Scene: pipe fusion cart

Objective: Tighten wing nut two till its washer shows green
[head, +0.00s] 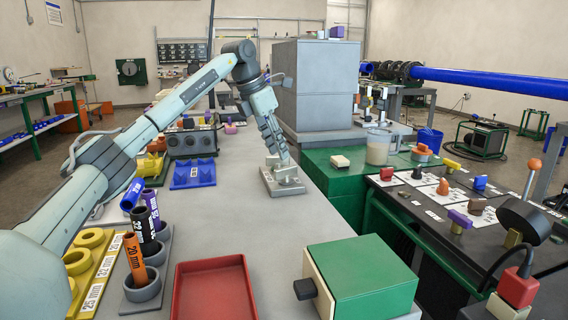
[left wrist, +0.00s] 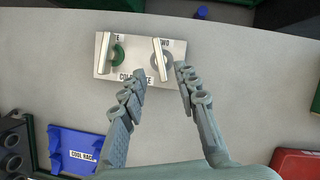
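A pale clamp plate (left wrist: 141,70) lies on the grey bench top, seen also in the head view (head: 283,188). It carries two wing nuts with light bar-like wings. The right wing nut (left wrist: 163,60), by the label "TWO", has a grey washer (left wrist: 168,63). The left wing nut (left wrist: 105,52) has a green washer (left wrist: 119,54); its label is partly covered. My left gripper (left wrist: 160,70) is open, with its fingertips near the lower end of wing nut two, one on each side in the picture. I cannot tell whether they touch it. My right gripper is not in view.
A blue tray (head: 194,173) lies left of the plate. A red tray (head: 214,290) and a green box with a black knob (head: 362,278) are nearer. A grey cabinet (head: 314,85) stands behind the plate. The bench between is clear.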

